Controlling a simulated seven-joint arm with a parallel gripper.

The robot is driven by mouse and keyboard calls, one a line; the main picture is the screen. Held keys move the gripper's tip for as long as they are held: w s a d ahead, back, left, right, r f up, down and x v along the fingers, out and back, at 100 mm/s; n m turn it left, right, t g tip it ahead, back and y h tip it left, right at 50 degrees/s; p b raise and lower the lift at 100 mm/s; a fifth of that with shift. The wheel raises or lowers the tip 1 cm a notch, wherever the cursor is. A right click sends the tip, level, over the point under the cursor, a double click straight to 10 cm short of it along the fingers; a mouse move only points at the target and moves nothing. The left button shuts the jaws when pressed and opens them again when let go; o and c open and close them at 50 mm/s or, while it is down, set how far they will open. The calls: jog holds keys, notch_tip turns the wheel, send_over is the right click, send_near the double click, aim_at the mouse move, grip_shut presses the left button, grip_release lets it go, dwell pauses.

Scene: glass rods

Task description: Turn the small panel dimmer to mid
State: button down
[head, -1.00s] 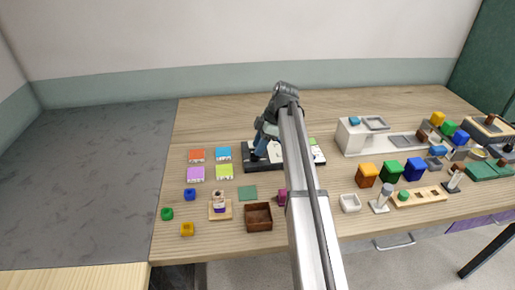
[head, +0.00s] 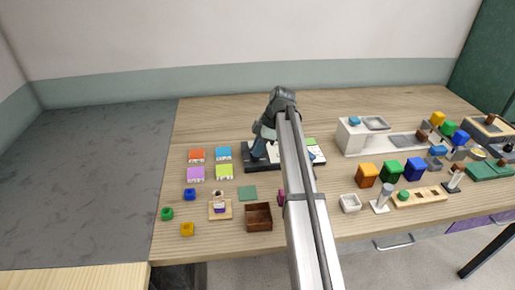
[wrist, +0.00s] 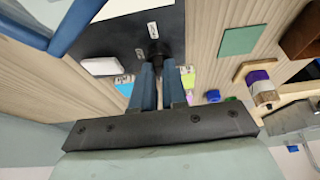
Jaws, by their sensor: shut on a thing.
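The small panel is a dark board in the middle of the table. Its front edge (head: 262,169) shows in the head view, and its dark face (wrist: 108,38) with small white labels shows in the wrist view. The dimmer is a dark round knob (wrist: 156,46) on that face, between labels. My gripper (wrist: 160,70) has its blue fingers shut on the knob. In the head view my gripper (head: 259,150) points down at the panel's left part. My arm covers part of the panel there, and the knob is hidden. The knob's pointer mark cannot be made out.
A white block (wrist: 100,66) lies near the fingers. Coloured cards, including an orange one (head: 196,155), lie left of the panel. A green square (head: 247,193) and a brown box (head: 258,217) stand in front. A white unit (head: 370,138) is at right. The table behind is clear.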

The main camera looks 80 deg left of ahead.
dwell(0.4)
jog(key=m, duration=0.2)
jog(key=m+y, duration=0.1)
jog(key=shift+d+m, duration=0.3)
jog(key=shift+m, duration=0.1)
jog(key=m+y, duration=0.1)
jog(key=m, duration=0.1)
jog(key=m+t+y, duration=0.1)
jog(key=m, duration=0.2)
jog(key=shift+s+d, duration=0.2)
jog(key=m, duration=0.2)
jog(key=m+t+y, duration=0.1)
jog(key=m, duration=0.1)
jog(key=shift+s+m+t, duration=0.15)
jog(key=shift+m+t, duration=0.15)
jog(key=shift+m, duration=0.1)
jog(key=shift+s+m+t+y, duration=0.15)
jog(key=shift+m+t, duration=0.3)
jog(key=shift+m, duration=0.6)
jog(key=shift+m+t+y, duration=0.15)
jog(key=shift+m+t, duration=0.3)
jog(key=shift+m, duration=0.6)
jog(key=c, duration=1.2)
grip_release()
jog(key=shift+o, duration=0.2)
jog(key=shift+r, duration=0.1)
